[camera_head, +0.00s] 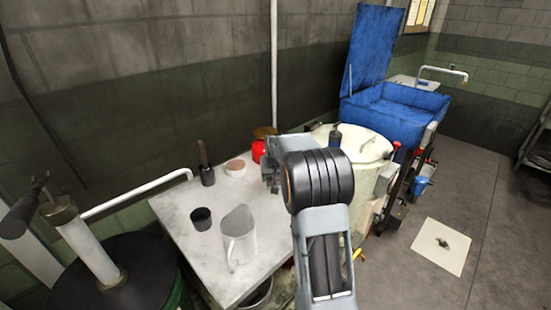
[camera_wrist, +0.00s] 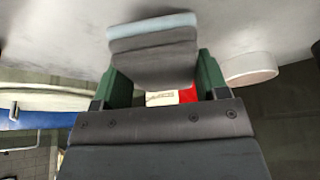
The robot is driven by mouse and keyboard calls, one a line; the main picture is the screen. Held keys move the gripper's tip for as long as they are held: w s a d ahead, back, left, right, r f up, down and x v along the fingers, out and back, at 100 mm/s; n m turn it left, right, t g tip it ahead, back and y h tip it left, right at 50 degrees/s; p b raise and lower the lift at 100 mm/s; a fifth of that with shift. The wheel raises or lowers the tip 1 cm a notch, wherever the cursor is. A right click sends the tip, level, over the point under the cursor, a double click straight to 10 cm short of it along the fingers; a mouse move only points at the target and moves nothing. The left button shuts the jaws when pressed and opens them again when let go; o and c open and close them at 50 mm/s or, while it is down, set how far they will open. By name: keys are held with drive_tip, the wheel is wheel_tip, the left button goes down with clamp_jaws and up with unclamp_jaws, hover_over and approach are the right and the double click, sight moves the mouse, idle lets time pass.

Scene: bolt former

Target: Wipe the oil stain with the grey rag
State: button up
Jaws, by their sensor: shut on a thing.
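In the wrist view my gripper (camera_wrist: 155,85) is shut on a dark grey, flat, folded-looking piece with a pale blue edge (camera_wrist: 153,50), which looks like the grey rag. It sits between the green fingers, with its pale edge close to a light surface; I cannot tell if they touch. In the head view my gripper (camera_head: 270,178) is over the back right part of the pale worktable (camera_head: 195,255), mostly hidden by my wrist, and the rag does not show. I cannot make out an oil stain on the table; part of the table is behind my arm.
A metal jug (camera_head: 238,240), dark cup (camera_head: 202,219), dark upright tool (camera_head: 206,170), shallow round dish (camera_head: 236,167) and red tin (camera_head: 258,151) stand on the table. A cream drum (camera_head: 365,146) stands to the right. A pale floor square (camera_head: 440,260) bears a dark spot.

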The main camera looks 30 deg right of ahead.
drive_tip(key=shift+a+r, duration=0.15)
drive_tip(key=shift+r, duration=0.55)
drive_tip(key=shift+r+p, duration=1.95)
drive_tip(key=shift+r, duration=0.4)
